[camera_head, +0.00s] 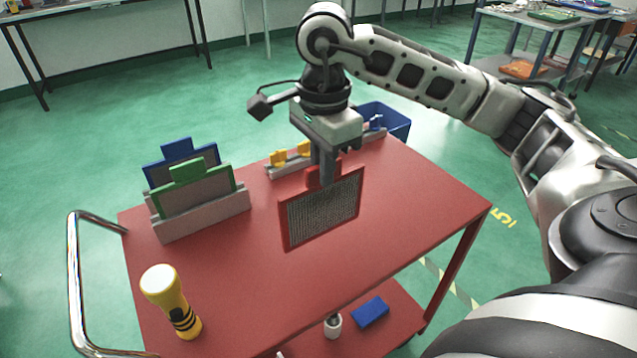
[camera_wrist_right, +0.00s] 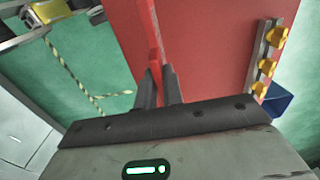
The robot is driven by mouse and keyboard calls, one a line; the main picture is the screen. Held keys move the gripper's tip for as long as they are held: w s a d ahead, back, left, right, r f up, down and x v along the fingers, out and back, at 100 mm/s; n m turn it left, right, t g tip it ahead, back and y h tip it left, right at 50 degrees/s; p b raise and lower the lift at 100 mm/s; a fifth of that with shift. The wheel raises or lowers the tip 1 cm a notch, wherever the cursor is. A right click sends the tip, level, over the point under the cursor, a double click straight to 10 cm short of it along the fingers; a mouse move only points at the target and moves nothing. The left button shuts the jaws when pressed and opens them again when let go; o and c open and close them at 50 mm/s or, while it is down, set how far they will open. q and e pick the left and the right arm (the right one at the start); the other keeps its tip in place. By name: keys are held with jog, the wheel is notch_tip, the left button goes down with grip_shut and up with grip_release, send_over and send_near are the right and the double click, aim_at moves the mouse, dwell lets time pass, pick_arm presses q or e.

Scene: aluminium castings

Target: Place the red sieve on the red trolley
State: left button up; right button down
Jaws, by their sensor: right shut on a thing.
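The red sieve (camera_head: 322,209) is a red frame with a grey mesh, held upright over the red trolley (camera_head: 230,270). My right gripper (camera_head: 325,180) is shut on the tab at the sieve's top edge. In the right wrist view the fingers (camera_wrist_right: 160,88) pinch the red sieve (camera_wrist_right: 146,30), seen edge-on, with the trolley top (camera_wrist_right: 205,50) behind it. The sieve's lower edge appears close to the trolley top; I cannot tell whether it touches. My left gripper is not in view.
A grey rack (camera_head: 203,217) holds a green sieve (camera_head: 200,186) and a blue sieve (camera_head: 170,165). A yellow flashlight (camera_head: 171,300) stands at the front left. A rail with yellow parts (camera_head: 291,155) and a blue bin (camera_head: 385,117) are at the back. The trolley top's right side is clear.

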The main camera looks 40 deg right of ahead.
aim_at(323, 202)
jog(key=f, duration=0.1)
jog(key=w+f, duration=0.1)
jog(key=f, duration=0.1)
jog(key=w+f+p, duration=0.1)
jog(key=f, duration=0.1)
jog(key=shift+d+f, duration=0.1)
jog(key=shift+d, duration=0.15)
jog(key=shift+f, duration=0.15)
jog(key=c, duration=1.5)
grip_release()
jog(key=shift+s, duration=0.1)
